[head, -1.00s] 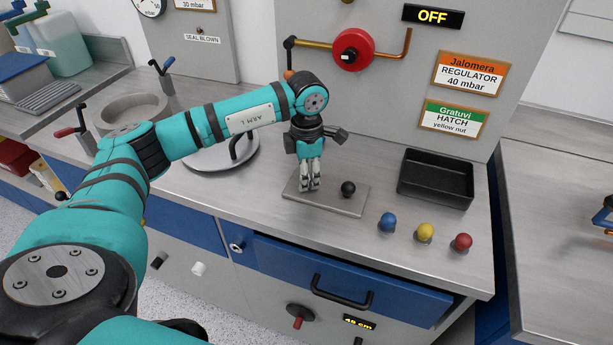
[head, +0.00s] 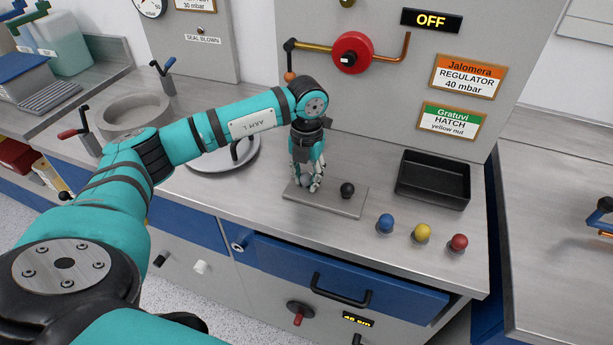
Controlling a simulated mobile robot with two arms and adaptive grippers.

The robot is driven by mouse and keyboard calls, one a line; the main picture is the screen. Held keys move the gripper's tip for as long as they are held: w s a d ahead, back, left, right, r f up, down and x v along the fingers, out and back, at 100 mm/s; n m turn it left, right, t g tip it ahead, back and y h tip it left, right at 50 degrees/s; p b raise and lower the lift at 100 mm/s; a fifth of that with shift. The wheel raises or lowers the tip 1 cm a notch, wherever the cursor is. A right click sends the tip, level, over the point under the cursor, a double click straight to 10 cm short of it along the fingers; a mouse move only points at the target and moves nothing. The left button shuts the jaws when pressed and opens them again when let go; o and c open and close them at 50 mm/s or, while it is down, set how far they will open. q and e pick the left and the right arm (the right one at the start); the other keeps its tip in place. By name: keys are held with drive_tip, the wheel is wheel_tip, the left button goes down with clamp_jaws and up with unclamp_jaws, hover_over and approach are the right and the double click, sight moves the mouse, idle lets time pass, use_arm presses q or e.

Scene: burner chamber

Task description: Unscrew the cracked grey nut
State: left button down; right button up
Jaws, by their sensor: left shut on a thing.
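My left gripper (head: 314,186) points straight down at the left part of a flat grey plate (head: 345,208) on the bench. Its fingers are closed together around something low on the plate. The grey nut is hidden by the fingers, and no crack can be seen. A black ball-shaped knob (head: 347,190) stands on the plate just right of the fingers, apart from them. My right gripper is not in view.
A black tray (head: 462,193) lies to the right. Blue (head: 385,223), yellow (head: 421,232) and red (head: 459,242) balls stand near the front edge. A round lid (head: 207,160) lies behind my left arm.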

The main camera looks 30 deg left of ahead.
use_arm(q)
drive_tip(key=n+p, duration=0.1)
drive_tip(key=n, duration=0.4)
drive_tip(key=shift+r, duration=0.1)
drive_tip(key=shift+n, duration=0.8)
drive_tip(key=n+p, duration=0.2)
drive_tip(key=n, duration=0.1)
drive_tip(key=shift+r+n, duration=0.1)
drive_tip(key=shift+n, duration=0.2)
drive_tip(key=n+p, duration=0.1)
drive_tip(key=n, duration=0.2)
drive_tip(key=shift+n+p, duration=0.3)
drive_tip(key=n+p, duration=0.1)
drive_tip(key=n, duration=0.2)
drive_tip(key=shift+n, duration=0.5)
